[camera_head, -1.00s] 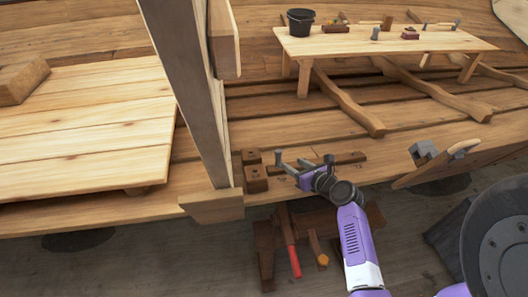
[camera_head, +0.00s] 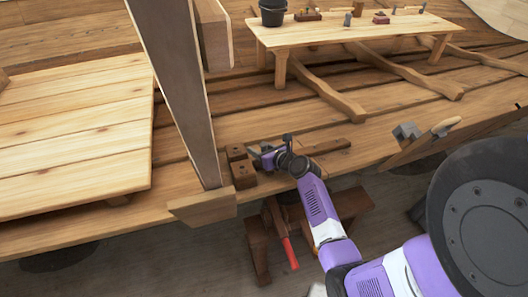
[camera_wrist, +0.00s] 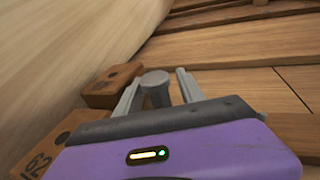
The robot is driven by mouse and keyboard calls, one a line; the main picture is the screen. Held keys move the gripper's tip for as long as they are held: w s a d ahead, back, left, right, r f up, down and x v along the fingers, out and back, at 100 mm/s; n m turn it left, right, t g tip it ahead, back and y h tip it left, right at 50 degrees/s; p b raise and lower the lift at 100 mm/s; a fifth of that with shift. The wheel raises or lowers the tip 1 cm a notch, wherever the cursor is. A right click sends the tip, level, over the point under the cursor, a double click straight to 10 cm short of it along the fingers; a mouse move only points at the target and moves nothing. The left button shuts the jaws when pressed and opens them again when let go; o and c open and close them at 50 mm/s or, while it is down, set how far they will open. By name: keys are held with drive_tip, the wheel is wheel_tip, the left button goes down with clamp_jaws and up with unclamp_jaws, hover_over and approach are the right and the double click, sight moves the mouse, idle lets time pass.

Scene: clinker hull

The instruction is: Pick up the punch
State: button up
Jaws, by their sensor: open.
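In the wrist view a grey metal punch (camera_wrist: 155,80) with a round flat head stands upright between the two fingers of my gripper (camera_wrist: 158,85). The fingers are apart, one on each side of it, with a visible gap on the right; the left finger is very near it. The lower end of the punch is hidden behind the gripper body. In the head view my gripper (camera_head: 259,154) is low over the plank bench, just right of two wooden blocks; I cannot make out the punch there.
Two brown blocks with holes, a rear one (camera_head: 236,152) and a front one (camera_head: 243,174), sit close left of my gripper. A slanted wooden post (camera_head: 178,90) rises beyond them. A wooden strip (camera_head: 325,146) lies to the right. A low table (camera_head: 350,30) with a black bucket (camera_head: 272,12) stands behind.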

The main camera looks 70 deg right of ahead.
clamp_jaws()
drive_tip(key=shift+r, duration=0.15)
